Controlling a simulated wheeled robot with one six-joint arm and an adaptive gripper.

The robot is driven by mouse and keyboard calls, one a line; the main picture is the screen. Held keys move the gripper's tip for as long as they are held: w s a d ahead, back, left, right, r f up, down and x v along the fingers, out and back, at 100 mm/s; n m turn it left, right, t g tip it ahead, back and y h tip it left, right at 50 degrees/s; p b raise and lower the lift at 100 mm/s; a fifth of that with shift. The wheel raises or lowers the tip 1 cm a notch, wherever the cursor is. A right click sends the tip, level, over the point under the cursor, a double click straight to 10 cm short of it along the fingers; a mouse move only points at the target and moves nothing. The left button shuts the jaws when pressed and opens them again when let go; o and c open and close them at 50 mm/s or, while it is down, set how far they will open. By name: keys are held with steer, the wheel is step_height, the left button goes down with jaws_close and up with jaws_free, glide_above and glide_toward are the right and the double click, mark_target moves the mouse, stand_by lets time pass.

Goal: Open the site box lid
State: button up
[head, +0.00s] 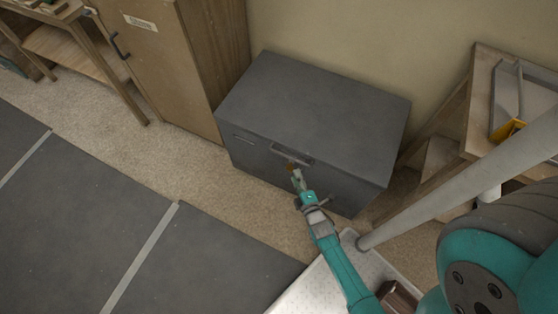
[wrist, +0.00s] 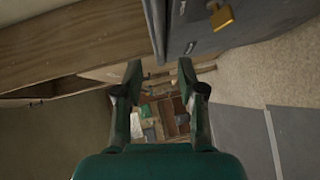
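The site box (head: 300,105) is a dark grey chest against the wall in the head view, with its lid shut. A handle (head: 292,154) is on its front near the top. A brass-coloured padlock (wrist: 222,17) hangs on the front in the wrist view; a small brownish patch near the handle in the head view may be it. My gripper (head: 297,178) is in front of the box near the handle. In the wrist view my gripper (wrist: 159,72) is open, with nothing between its fingers. The box front (wrist: 250,22) lies at the upper right there, beside the fingers.
A wooden cabinet (head: 175,65) stands close left of the box, and a workbench (head: 85,45) farther left. A wooden table (head: 482,105) with a metal tray is at the right. Dark mats (head: 80,215) cover the floor at the left. Carpet in front of the box is clear.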

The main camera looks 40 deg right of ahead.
mark_target(287, 156)
steer(key=x, duration=1.1)
steer(key=shift+f, duration=0.1)
jaws_close()
